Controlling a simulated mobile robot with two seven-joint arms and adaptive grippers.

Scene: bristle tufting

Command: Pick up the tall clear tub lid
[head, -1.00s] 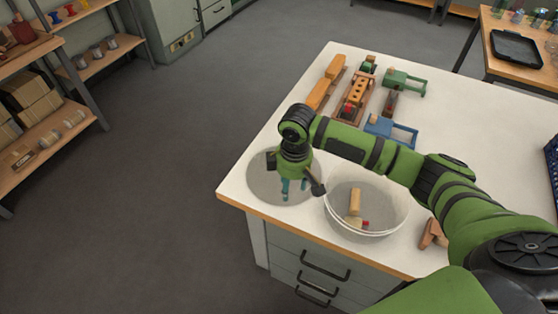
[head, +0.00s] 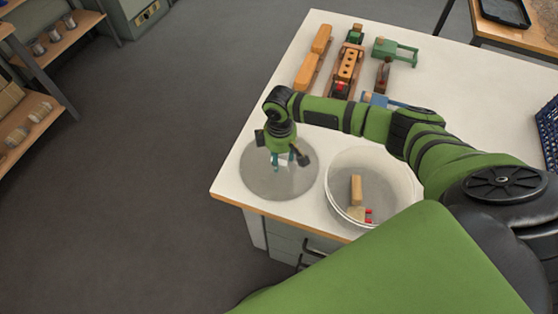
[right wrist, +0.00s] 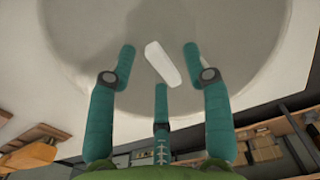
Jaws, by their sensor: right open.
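The tall clear tub lid (head: 256,181) is a round, see-through grey disc lying on the white table at its near left corner. My right gripper (head: 284,164) points down over the middle of the lid, open and empty. In the right wrist view the lid (right wrist: 85,35) fills the upper middle, with a small white handle (right wrist: 163,65) on it. The handle lies between the teal fingers of my right gripper (right wrist: 160,65), with gaps showing on both sides. The clear tub (head: 404,178) stands just right of the lid with several blocks inside. My left gripper is out of view.
Wooden toy vehicles (head: 347,70) stand on the far part of the table (head: 470,105). A dark blue crate (head: 549,135) is at the right edge. The floor to the left is clear, with shelves beyond.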

